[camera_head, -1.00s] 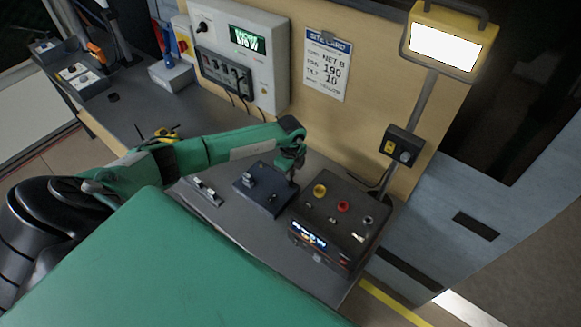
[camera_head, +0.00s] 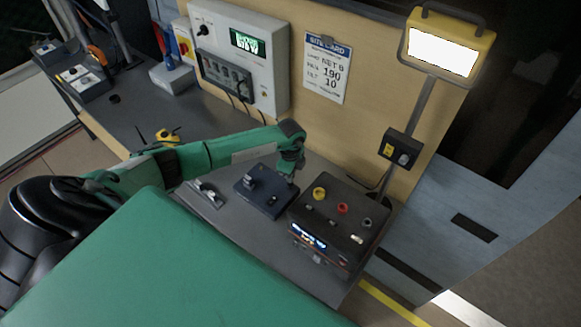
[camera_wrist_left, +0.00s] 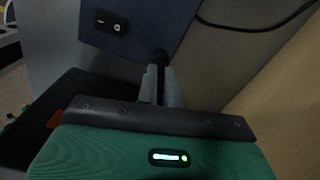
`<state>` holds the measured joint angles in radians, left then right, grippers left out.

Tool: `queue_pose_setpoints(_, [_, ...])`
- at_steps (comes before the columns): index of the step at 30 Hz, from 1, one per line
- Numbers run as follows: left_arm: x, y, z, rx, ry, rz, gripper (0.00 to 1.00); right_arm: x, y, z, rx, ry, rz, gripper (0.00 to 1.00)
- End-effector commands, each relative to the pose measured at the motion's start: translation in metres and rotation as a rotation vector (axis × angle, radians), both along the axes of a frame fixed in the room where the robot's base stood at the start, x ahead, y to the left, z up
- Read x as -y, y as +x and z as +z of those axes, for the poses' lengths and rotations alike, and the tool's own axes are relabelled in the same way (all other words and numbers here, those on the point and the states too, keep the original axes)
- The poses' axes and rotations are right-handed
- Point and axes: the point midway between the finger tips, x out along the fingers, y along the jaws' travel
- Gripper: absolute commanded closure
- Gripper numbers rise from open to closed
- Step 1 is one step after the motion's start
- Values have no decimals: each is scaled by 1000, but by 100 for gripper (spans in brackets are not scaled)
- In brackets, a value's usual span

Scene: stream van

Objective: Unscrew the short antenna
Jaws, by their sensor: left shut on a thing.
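The short antenna (camera_wrist_left: 160,58) is a thin black piece at the edge of a dark blue box with a rocker switch in the left wrist view. My left gripper (camera_wrist_left: 161,80) is shut on it, with one grey finger on each side. In the head view the left gripper (camera_head: 290,176) points down at the back right corner of the blue box (camera_head: 268,204). The antenna is hidden there by the gripper. I cannot tell how far it is threaded. My right gripper is not in view.
A black unit (camera_head: 345,228) with yellow and red knobs stands close to the right of the box. A small metal piece (camera_head: 206,192) lies on the grey bench to the left. Behind are a wall panel (camera_head: 265,50), a site card (camera_head: 325,65) and a lamp (camera_head: 440,50).

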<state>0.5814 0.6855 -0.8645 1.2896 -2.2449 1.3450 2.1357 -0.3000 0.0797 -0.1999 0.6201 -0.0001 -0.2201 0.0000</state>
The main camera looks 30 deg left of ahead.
Motion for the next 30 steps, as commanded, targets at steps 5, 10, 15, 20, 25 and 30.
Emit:
queue_pose_setpoints(5, [0,0,5,0,0,-1,100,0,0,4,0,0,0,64])
queue_pose_setpoints(10, [0,0,9,0,0,-1,100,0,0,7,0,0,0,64])
queue_pose_setpoints(15, [0,0,13,0,0,-1,100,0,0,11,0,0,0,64])
queue_pose_setpoints(20, [0,0,17,0,0,-1,100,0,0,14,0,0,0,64])
queue_pose_setpoints(25, [0,0,20,0,0,-1,100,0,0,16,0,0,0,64])
queue_pose_setpoints(30, [0,0,20,0,0,-1,100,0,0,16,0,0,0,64])
